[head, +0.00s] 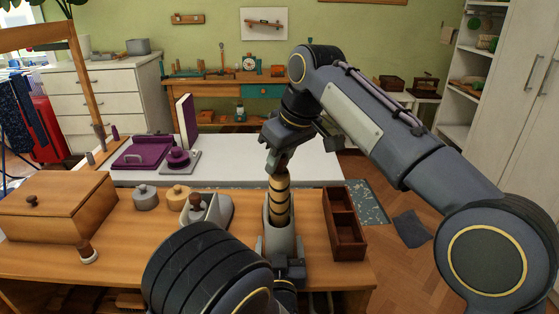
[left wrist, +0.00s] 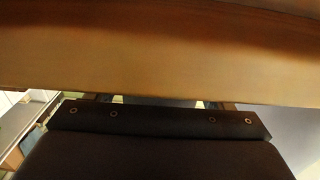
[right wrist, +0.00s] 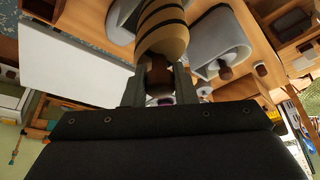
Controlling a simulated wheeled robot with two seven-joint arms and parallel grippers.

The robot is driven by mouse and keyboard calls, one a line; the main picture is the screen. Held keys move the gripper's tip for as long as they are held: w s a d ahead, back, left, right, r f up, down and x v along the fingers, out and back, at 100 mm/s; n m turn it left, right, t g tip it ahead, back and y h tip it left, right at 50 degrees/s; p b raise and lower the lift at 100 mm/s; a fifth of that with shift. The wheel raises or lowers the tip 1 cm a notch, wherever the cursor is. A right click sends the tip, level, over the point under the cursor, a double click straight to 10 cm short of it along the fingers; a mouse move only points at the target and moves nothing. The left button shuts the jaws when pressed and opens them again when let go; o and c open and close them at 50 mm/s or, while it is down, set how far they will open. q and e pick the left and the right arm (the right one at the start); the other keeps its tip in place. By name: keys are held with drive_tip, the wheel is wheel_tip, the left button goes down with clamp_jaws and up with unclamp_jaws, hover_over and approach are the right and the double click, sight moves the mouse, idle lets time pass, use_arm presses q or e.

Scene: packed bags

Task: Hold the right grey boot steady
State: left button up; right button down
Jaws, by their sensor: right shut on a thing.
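The right grey boot (head: 280,240) stands upright near the front of the wooden table, with a striped wooden boot tree (head: 279,203) in its opening. My right gripper (head: 275,166) is shut on the dark top of the boot tree, above the boot. In the right wrist view the fingers grip that dark knob, under the striped body (right wrist: 162,32). My left gripper (head: 289,266) is low at the front of the boot; whether it touches is unclear. In the left wrist view its fingers are wide apart, with the tips hidden. The other grey boot (head: 215,210) stands left with a knobbed insert.
A brown divided tray (head: 345,222) is right of the boot. A wooden box (head: 58,207), a brush-like knob (head: 88,252) and two lidded tins (head: 145,197) are left. A white table (head: 250,160) with purple items is behind.

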use_arm(q)
drive_tip(key=shift+o, duration=0.9)
